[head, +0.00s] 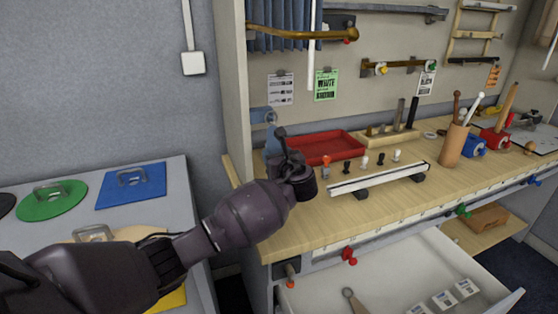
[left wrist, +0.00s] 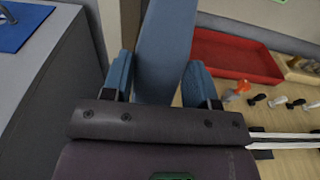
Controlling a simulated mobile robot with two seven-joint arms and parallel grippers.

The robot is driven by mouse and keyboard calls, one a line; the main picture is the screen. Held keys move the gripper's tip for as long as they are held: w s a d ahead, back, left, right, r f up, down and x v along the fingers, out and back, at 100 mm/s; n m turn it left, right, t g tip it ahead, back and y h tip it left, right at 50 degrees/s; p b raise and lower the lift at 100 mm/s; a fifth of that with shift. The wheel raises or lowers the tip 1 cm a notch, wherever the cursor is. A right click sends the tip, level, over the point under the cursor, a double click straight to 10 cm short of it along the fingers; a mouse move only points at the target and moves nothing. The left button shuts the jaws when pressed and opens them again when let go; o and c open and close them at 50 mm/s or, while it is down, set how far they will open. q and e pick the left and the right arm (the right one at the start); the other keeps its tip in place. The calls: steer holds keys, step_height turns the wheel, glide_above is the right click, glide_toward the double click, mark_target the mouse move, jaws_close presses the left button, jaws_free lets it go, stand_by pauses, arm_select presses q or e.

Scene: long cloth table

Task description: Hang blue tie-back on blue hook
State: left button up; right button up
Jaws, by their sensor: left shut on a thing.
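The blue tie-back (head: 272,139) is a blue-grey strip with a ring at its upper end in the head view. In the left wrist view the strip (left wrist: 166,45) runs up between the two finger pads. My left gripper (head: 282,143) is shut on it, above the table's left end; it also shows in the left wrist view (left wrist: 160,85). The blue hook's plate (head: 258,114) is on the panel's left side, beside the ring. The ring overlaps the plate in the picture; I cannot tell whether it is around the hook. My right gripper is not in view.
A red tray (head: 335,146) lies just right of my left gripper, with several small pegs in front. A white rail (head: 378,179) lies along the table. A blue-grey curtain (head: 283,25) hangs above. An open drawer (head: 400,280) juts out below.

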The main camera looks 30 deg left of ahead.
arm_select(q)
steer(key=shift+w+a+f, duration=0.4)
steer(key=shift+f, duration=0.3)
steer(key=shift+p, duration=0.3)
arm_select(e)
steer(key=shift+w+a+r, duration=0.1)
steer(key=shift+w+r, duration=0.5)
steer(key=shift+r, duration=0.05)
arm_select(q)
steer(key=shift+f, duration=0.1)
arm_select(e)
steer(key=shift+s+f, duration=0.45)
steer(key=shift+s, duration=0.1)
